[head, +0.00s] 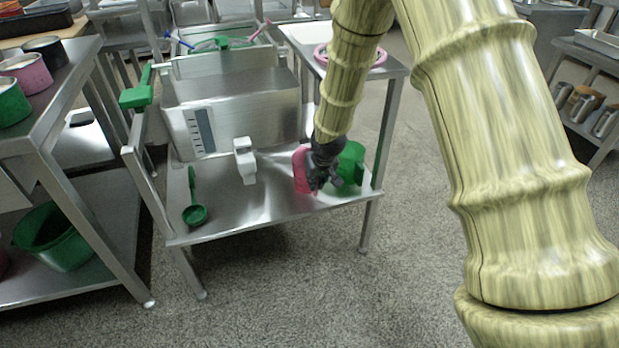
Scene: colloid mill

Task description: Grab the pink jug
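The pink jug (301,171) stands on the lower metal shelf of the colloid mill's stand, right of the white spout. My gripper (318,184) is down at the jug's right side, between it and a green jug (350,164). The dark fingers overlap the pink jug's right edge in the head view. The jug's right side is partly hidden by the gripper. The fingers are small and dark here, so I cannot tell whether they are closed on the jug.
The steel mill (245,115) with its white spout (244,160) stands left of the gripper. A green scoop (194,212) lies on the shelf (270,212). A pink ring (377,57) lies on the upper right surface. Clear floor lies in front.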

